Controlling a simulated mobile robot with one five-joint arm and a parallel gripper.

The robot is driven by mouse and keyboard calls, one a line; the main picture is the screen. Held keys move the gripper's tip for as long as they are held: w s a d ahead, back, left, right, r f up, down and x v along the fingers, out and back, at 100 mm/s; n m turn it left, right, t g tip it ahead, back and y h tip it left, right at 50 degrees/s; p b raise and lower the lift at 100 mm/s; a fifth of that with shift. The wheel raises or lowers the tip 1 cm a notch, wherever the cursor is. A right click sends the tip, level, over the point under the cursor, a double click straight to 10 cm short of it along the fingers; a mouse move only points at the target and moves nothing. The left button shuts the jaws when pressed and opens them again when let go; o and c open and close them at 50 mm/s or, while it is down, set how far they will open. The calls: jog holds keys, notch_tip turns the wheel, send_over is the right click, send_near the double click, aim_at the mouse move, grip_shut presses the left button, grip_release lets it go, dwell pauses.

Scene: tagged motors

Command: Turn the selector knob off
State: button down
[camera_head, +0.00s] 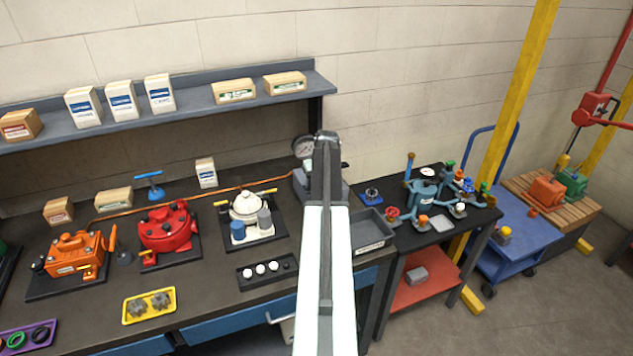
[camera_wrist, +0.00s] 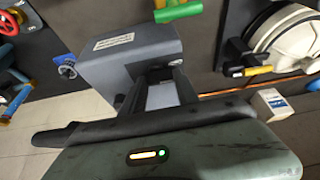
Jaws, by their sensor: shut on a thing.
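The grey box (camera_wrist: 130,55) with a white label fills the upper middle of the wrist view. In the head view the same box (camera_head: 302,186) stands on the bench beside a round gauge, partly behind my arm. My gripper (camera_wrist: 160,90) reaches to the box's near side, with its two dark fingers around a pale grey piece. This piece looks like the selector knob (camera_wrist: 162,96), mostly hidden by the fingers. The jaws are shut on it. Its pointer and marks cannot be read.
The round gauge (camera_head: 304,147) stands close behind the box. An open grey tray (camera_head: 370,232) lies right of my arm. A red motor (camera_head: 168,228) and a white-topped unit (camera_head: 247,207) stand to the left. A shelf (camera_head: 200,108) with cartons runs above the bench.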

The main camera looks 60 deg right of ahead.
jog(key=shift+s, duration=0.1)
jog(key=c, duration=0.9)
grip_release()
jog(key=shift+r, duration=0.1)
jog(key=p+v, duration=0.7)
jog(key=shift+s+a+r, duration=0.15)
jog(key=shift+r, duration=0.15)
